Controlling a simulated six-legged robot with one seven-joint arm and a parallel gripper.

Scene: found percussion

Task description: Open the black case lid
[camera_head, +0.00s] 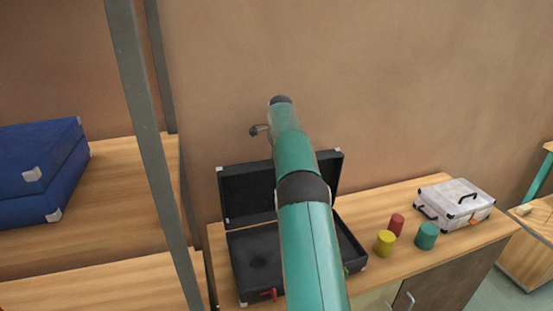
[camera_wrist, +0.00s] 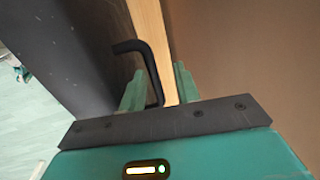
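The black case (camera_head: 232,240) sits on the wooden counter with its lid (camera_head: 247,190) raised to roughly upright at the back. The dark interior is exposed, and a red latch (camera_head: 268,294) shows at the front edge. My teal arm crosses in front of the case and hides its middle and right part. My gripper is hidden in the head view. In the wrist view my gripper (camera_wrist: 158,85) has its teal fingers apart. A bent black handle (camera_wrist: 150,62) shows between them, beside a dark panel (camera_wrist: 70,50) that looks like the lid. Contact is not clear.
Red (camera_head: 397,224), yellow (camera_head: 385,243) and green (camera_head: 426,235) cylinders stand right of the case. A white case (camera_head: 455,203) lies further right. A grey post (camera_head: 150,130) stands left, beside shelves with a blue case (camera_head: 40,170). The wall (camera_head: 400,90) is close behind.

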